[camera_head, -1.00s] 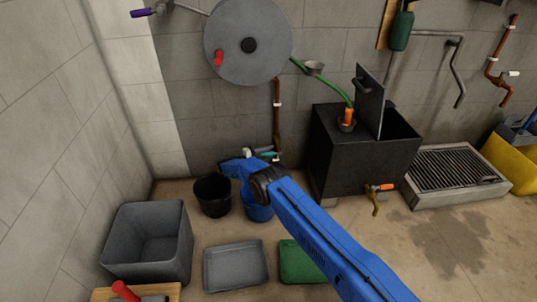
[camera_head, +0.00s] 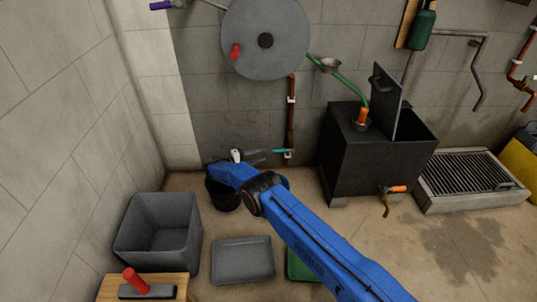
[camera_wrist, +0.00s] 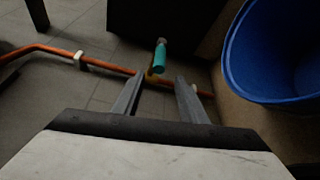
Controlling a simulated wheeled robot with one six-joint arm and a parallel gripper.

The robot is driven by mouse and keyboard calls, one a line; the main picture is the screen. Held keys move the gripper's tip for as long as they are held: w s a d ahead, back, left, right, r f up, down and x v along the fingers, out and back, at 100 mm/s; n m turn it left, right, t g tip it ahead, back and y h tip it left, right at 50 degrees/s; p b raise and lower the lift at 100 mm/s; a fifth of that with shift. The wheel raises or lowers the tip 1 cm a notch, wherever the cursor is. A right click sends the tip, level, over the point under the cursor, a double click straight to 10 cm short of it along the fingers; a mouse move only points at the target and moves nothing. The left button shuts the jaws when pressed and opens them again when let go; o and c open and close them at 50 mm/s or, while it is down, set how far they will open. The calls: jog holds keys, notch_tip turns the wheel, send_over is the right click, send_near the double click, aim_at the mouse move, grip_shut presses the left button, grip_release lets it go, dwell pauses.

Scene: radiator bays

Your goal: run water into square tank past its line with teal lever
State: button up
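The teal lever (camera_head: 283,150) sits low on a copper pipe at the back wall, left of the black square tank (camera_head: 365,165). In the wrist view the teal lever (camera_wrist: 160,56) points away from me, just beyond the gap between my fingers, with a brass tap body at its near end. My gripper (camera_head: 264,156) is at the left of the lever, its fingers towards it. In the wrist view my gripper (camera_wrist: 158,92) is open and empty, and the lever appears apart from both fingers. The tank's water level and line are not visible.
A grey tub (camera_head: 160,235) and grey tray (camera_head: 244,260) lie on the floor. An orange-handled tap (camera_head: 397,189) is on the tank's front.

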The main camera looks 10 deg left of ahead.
jog(key=shift+v, duration=2.05)
